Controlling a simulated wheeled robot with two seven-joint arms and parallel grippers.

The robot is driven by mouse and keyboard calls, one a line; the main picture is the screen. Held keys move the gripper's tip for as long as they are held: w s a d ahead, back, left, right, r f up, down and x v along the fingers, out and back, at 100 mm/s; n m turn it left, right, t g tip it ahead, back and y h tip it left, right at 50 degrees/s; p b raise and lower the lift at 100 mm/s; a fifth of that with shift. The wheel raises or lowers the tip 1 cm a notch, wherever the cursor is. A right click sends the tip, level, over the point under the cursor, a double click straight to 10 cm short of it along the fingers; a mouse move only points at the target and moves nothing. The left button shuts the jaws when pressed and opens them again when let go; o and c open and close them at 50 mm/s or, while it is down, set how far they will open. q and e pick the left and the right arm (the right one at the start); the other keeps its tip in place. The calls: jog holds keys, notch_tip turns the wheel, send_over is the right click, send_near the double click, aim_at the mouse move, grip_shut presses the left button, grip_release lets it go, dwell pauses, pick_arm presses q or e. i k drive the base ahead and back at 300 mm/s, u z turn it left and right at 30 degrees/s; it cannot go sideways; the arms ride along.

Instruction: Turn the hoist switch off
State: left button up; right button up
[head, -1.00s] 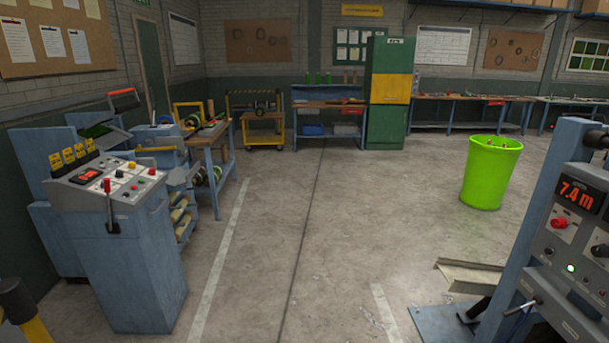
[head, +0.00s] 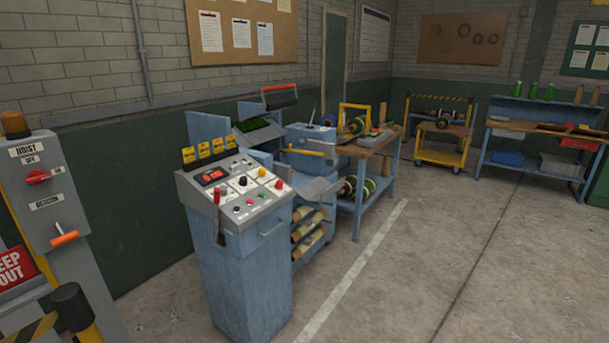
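The hoist switch (head: 38,176) is a red rotary knob on a grey post panel (head: 34,190) at the left edge of the head view. A plate reading HOIST (head: 28,150) is above it. A small OFF mark is just above the knob and an ON mark is to its right. The knob's handle lies roughly level, with its end toward the ON mark. Neither of my grippers is in view.
Below the switch is an orange-handled lever (head: 65,238). A red KEEP OUT sign (head: 14,272) and a dark-capped yellow post (head: 74,308) stand low left. A blue control console (head: 245,265) stands right of the panel. Open floor (head: 430,270) lies to the right.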

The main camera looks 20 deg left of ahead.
aim_at(36, 176)
jog(key=u, duration=1.05)
jog(key=i, duration=1.1)
jog(key=u, duration=0.9)
